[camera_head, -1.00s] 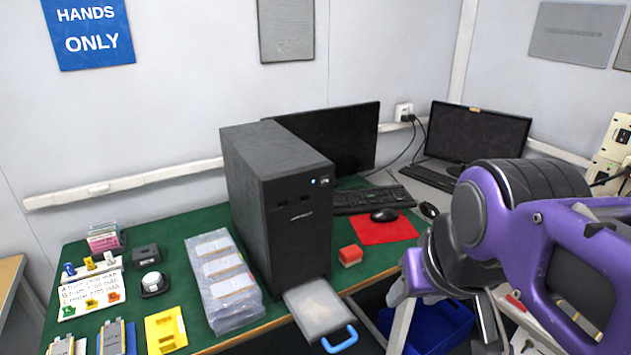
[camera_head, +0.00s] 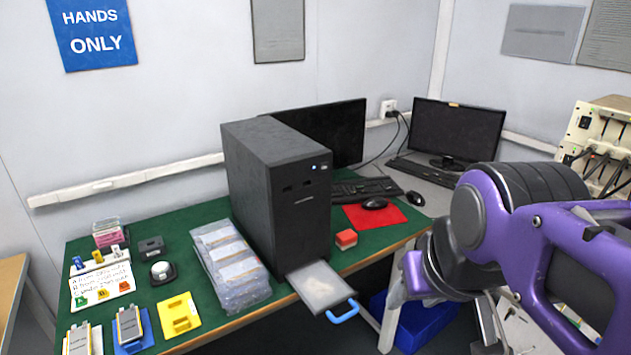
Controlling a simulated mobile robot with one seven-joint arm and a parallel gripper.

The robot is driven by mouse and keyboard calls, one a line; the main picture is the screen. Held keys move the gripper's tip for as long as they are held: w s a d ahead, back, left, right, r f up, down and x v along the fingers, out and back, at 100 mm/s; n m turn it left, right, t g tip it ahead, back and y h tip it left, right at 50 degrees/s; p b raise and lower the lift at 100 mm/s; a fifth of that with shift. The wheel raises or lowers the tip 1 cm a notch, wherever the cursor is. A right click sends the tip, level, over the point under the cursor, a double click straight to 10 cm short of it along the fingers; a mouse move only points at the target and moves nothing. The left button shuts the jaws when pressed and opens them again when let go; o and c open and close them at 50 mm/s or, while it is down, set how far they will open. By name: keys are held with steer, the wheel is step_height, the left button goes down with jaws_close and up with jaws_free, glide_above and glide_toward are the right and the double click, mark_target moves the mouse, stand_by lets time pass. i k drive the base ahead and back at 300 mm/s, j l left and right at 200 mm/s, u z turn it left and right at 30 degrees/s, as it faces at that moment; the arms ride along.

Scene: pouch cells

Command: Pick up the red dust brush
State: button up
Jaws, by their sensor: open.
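The red dust brush (camera_head: 346,238) appears as a small block with a red top and a paler lower side. It lies on the green mat near the bench's front edge, just right of the black computer tower. My purple arm fills the right of the view, and my gripper (camera_head: 486,320) shows only in part at its lower end. It is open, right of the brush and nearer the camera, and well apart from it. Its fingertips are not clearly seen.
The black tower (camera_head: 290,205) stands left of the brush. A tray with a blue handle (camera_head: 343,311) juts past the bench edge below it. A red mouse mat (camera_head: 368,219), keyboard (camera_head: 366,189) and mice lie behind right. A blue bin (camera_head: 425,325) is below.

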mark_target(347, 239)
steer(key=i+l+u, duration=0.2)
steer(key=l, duration=0.15)
steer(key=i+l+u, duration=0.2)
steer(key=l, duration=0.15)
steer(key=l+u, duration=0.2)
steer(key=l, duration=0.15)
